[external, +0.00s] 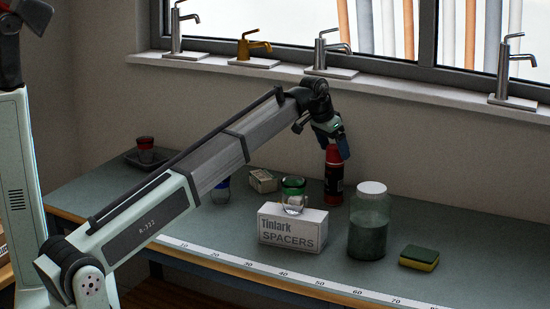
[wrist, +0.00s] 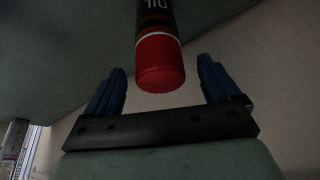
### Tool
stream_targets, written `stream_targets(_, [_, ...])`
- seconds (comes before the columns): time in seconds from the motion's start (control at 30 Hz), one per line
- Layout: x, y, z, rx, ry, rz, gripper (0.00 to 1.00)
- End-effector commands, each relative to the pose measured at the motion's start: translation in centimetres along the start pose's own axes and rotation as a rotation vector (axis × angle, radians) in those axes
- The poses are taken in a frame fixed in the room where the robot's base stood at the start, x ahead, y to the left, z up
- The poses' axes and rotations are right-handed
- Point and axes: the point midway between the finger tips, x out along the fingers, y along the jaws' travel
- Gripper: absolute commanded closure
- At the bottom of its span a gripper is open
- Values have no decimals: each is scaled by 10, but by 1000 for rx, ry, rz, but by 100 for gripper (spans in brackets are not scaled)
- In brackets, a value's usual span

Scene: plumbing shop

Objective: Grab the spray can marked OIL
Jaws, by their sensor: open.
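The spray can (external: 334,183) stands upright on the bench, dark with red parts, toward the back. In the wrist view the can (wrist: 158,50) shows its red cap and upside-down lettering that appears to read OIL. My gripper (external: 334,146) is at the can's top, pointing down. In the wrist view my gripper (wrist: 160,68) has its two blue fingers apart, one on each side of the red cap, with visible gaps. It holds nothing.
A Tinlark spacers box (external: 292,231) with a green-lidded glass jar (external: 293,195) on it stands in front. A white-lidded jar (external: 369,225) is right of the can, beyond it a sponge (external: 419,258). A small box (external: 263,181) lies left. The wall and windowsill (external: 250,66) are behind.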

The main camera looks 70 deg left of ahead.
Motion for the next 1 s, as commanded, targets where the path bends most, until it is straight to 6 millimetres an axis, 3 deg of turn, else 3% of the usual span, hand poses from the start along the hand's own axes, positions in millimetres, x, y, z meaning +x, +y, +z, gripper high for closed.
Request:
stream_targets(0.2, [25,0,0,0,-1,0,11])
stream_targets(0.43, [26,0,0,0,0,0,11])
stream_targets(1.0, [26,0,0,0,-1,0,65])
